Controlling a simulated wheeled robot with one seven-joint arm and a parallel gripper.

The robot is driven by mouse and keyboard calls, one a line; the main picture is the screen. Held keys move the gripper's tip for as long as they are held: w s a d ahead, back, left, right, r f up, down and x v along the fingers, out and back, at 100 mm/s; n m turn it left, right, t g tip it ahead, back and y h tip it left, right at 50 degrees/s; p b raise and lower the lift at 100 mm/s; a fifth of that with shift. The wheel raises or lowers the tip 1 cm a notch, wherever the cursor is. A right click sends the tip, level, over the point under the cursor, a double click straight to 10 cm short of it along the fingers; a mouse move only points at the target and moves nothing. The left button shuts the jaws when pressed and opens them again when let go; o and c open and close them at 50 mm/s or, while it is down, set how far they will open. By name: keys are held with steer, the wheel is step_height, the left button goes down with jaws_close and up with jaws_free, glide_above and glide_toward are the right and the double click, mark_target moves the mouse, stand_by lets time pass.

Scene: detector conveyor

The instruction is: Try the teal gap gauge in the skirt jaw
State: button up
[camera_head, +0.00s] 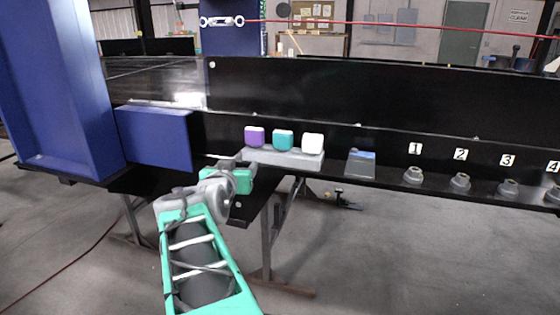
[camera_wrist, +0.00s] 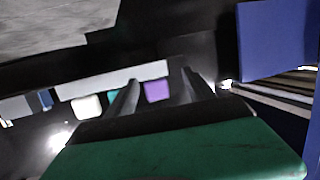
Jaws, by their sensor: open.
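The teal gap gauge (camera_head: 283,140) stands on a grey ledge (camera_head: 283,160), between a purple block (camera_head: 254,137) and a white block (camera_head: 312,143). In the wrist view the teal gauge (camera_wrist: 113,97) is partly hidden by one of my fingers. My gripper (camera_wrist: 161,78) is open and empty. The purple block (camera_wrist: 157,91) shows between its fingers in that view, but I cannot tell that it is within reach. In the head view my gripper's teal body (camera_head: 240,180) is low and left of the ledge, its fingers hard to make out. I cannot tell which part is the skirt jaw.
A small grey-blue plate (camera_head: 361,164) is right of the ledge. Several grey knobs (camera_head: 413,175) under number labels run along the black conveyor side (camera_head: 400,100). A blue box (camera_head: 155,138) and a blue post (camera_head: 60,90) stand left of my arm.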

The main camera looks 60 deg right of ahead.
mark_target(281, 140)
steer(key=s+d+r+h, duration=0.1)
steer(key=s+d, duration=0.1)
steer(key=s+d+r+m+g+h, duration=0.1)
steer(key=s+d, duration=0.1)
steer(key=s+d+r+m+g+h, duration=0.1)
steer(key=s+d+r, duration=0.1)
steer(key=s+d, duration=0.1)
steer(key=shift+s+d, duration=0.1)
steer(key=d, duration=0.4)
steer(key=w+d+p, duration=0.1)
steer(key=d, duration=0.1)
steer(key=shift+d, duration=0.3)
steer(key=shift+a, duration=0.1)
steer(key=c, duration=1.1)
steer(key=shift+c, duration=0.5)
